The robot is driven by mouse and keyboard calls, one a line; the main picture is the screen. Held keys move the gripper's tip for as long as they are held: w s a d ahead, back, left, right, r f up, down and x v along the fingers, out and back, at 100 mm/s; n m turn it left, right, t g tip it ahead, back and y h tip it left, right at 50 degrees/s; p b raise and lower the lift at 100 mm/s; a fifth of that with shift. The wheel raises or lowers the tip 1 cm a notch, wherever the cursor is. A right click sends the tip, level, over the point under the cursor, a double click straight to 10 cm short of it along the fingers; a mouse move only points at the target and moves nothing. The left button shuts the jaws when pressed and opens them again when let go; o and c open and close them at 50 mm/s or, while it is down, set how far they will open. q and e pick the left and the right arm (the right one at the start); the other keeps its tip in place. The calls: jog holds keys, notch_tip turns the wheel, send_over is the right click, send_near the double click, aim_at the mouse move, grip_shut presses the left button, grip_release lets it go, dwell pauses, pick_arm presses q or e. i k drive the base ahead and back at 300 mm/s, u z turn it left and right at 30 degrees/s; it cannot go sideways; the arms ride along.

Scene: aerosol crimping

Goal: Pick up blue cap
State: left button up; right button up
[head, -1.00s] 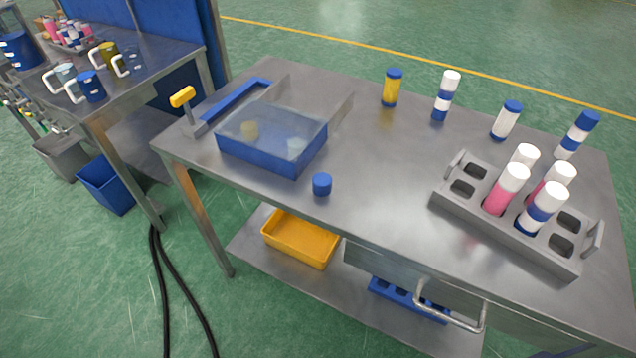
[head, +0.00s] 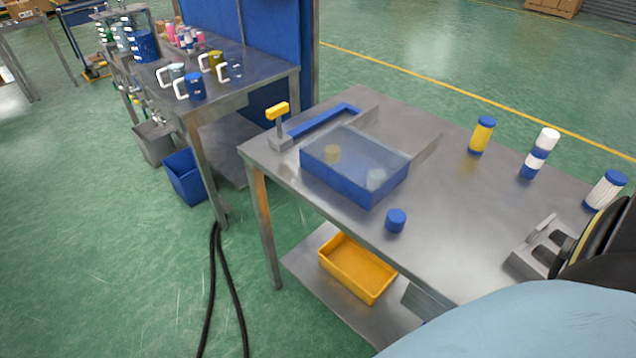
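The blue cap (head: 396,220) is a short round cylinder. It stands on the metal table (head: 455,235) near its front edge, just right of the blue box. Nothing touches it. Neither gripper can be made out. A large light blue and black shape, which seems to be part of my own arm, covers the lower right corner and hides that side of the table.
A blue box with a clear lid (head: 350,185) stands left of the cap. A yellow-handled tool (head: 278,112) is behind it. A yellow can (head: 482,135) and blue-white cans (head: 539,153) stand farther back. A grey rack (head: 540,245) is partly hidden. A yellow bin (head: 357,268) is below.

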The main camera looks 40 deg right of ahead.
aim_at(396, 219)
jog(key=u, duration=0.4)
jog(key=i, duration=2.1)
jog(key=z, duration=3)
jog(key=k, duration=1.3)
jog(key=z, duration=0.95)
jog(key=i, duration=0.7)
jog(key=z, duration=0.75)
jog(key=i, duration=0.9)
jog(key=u, duration=0.3)
